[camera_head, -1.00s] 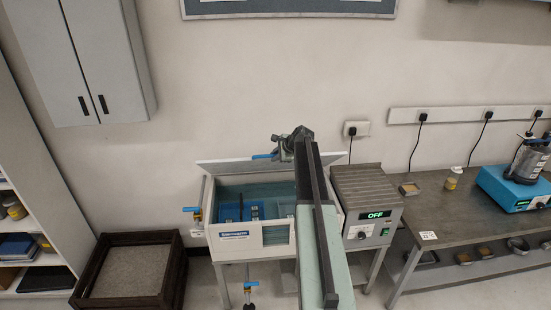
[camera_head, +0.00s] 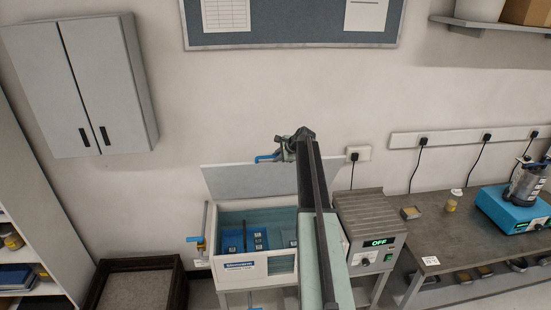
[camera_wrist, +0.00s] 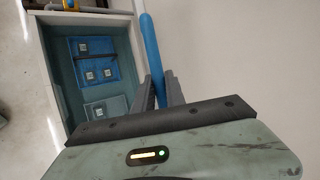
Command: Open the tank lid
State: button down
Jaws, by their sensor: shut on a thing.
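The white tank (camera_head: 240,269) stands against the wall, with blue blocks (camera_head: 243,241) visible inside. Its lid (camera_head: 252,180) is raised along the back edge and stands close to upright near the wall. My gripper (camera_head: 278,157) is at the lid's upper edge, shut on the blue lid handle (camera_head: 265,159). In the wrist view the blue handle (camera_wrist: 152,55) passes between the two dark fingers of my gripper (camera_wrist: 160,90), and the tank interior (camera_wrist: 65,90) shows to the left. My arm hides the right part of the tank and lid.
A control unit (camera_head: 371,240) reading OFF stands right of the tank. A workbench (camera_head: 465,240) with a blue device (camera_head: 512,208) is farther right. A dark crate (camera_head: 135,285) is on the floor at left.

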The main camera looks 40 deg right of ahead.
jog(key=shift+s+d, duration=0.1)
jog(key=shift+d, duration=0.15)
jog(key=c, duration=1.4)
grip_release()
jog(key=shift+a, duration=0.1)
jog(key=shift+a, duration=0.1)
jog(key=shift+r, duration=0.15)
jog(key=s, duration=0.4)
jog(key=s+d, duration=0.1)
jog(key=s, duration=0.7)
jog(key=shift+s+d+r+p, duration=0.2)
jog(key=shift+s+r+p, duration=0.1)
jog(key=shift+s+p, duration=0.1)
